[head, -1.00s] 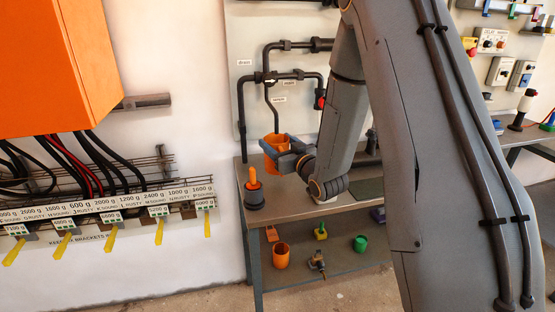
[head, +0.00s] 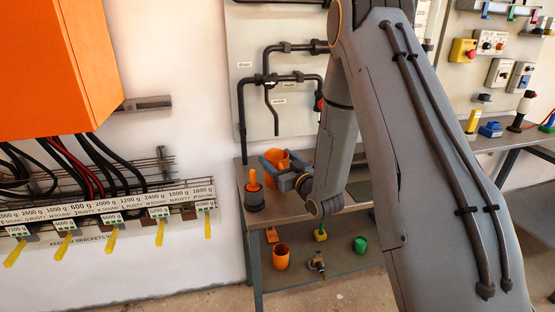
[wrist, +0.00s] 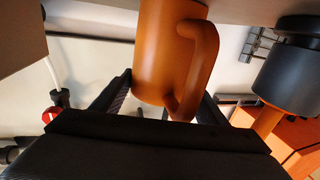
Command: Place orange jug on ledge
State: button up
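The orange jug (head: 280,157) is at the left part of the workbench top (head: 345,205), beneath the wall pipes. My gripper (head: 277,171) has its fingers around the jug. In the wrist view the jug (wrist: 160,60) sits between the two fingers (wrist: 165,95), its handle turned towards the camera. The fingers appear closed on its sides. I cannot tell whether the jug's base touches the bench. A dark horizontal bar (head: 146,103) juts from the wall beside the orange box; I cannot tell whether it is the ledge.
A dark cylinder with an orange grip (head: 254,195) stands at the bench's left front, close to the jug. The lower shelf holds an orange cup (head: 281,256) and a green cup (head: 360,244). An orange box (head: 50,65) and a rack of labelled brackets (head: 110,215) are at left.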

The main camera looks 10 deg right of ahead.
jog(key=shift+o, duration=1.3)
jog(key=shift+r, duration=0.15)
jog(key=shift+s, duration=0.25)
jog(key=b+v, duration=0.2)
jog(key=v, duration=0.9)
jog(key=shift+s, duration=0.25)
jog(key=shift+d, duration=0.1)
